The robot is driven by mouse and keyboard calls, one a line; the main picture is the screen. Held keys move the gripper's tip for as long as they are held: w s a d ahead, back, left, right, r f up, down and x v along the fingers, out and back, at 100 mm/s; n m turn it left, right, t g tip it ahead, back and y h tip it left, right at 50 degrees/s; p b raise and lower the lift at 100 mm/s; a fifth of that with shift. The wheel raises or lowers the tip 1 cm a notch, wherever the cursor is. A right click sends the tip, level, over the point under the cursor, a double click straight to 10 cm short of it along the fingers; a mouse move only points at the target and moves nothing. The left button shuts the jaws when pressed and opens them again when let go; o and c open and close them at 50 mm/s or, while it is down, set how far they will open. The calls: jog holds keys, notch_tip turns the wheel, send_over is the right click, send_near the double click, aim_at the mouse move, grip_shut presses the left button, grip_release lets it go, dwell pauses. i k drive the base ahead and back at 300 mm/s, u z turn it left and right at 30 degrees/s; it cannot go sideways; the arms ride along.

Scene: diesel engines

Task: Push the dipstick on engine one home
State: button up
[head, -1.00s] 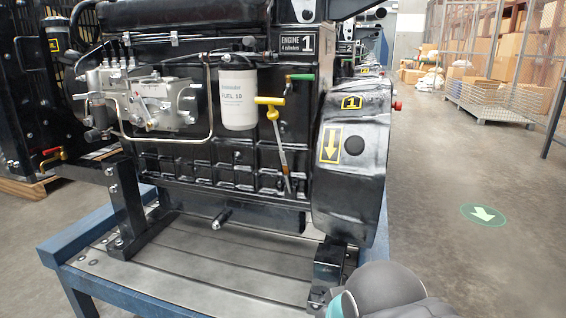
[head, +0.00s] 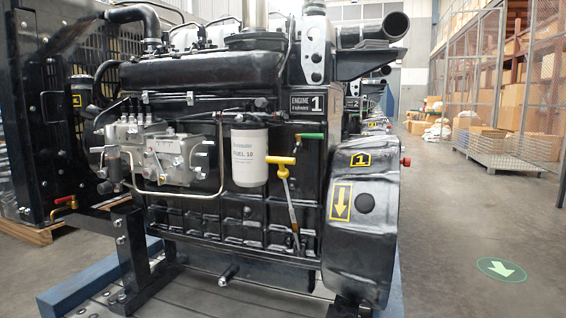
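Engine one (head: 265,90) is a black diesel on a blue stand, with an "ENGINE 1" plate (head: 308,104) at its upper right. The dipstick (head: 282,163) has a yellow T-shaped handle on the engine's side, right of the white fuel filter (head: 249,156). A slanted metal tube (head: 291,208) runs down from the handle to the block. Whether the handle is fully seated is too small to tell. A green-handled part (head: 310,136) sits just above and right of it. My gripper does not show in the head view now.
The black flywheel housing (head: 362,235) with a yellow arrow label bulges right of the dipstick. A red-handled valve (head: 63,207) is at left. More engines stand behind. Open floor with a green arrow marker (head: 500,269) lies right, before caged shelves (head: 505,90).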

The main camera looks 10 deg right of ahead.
aim_at(283, 172)
jog(key=u, duration=1.3)
jog(key=k, duration=1.1)
jog(key=z, duration=1.6)
jog(key=i, duration=0.45)
jog(key=u, duration=0.05)
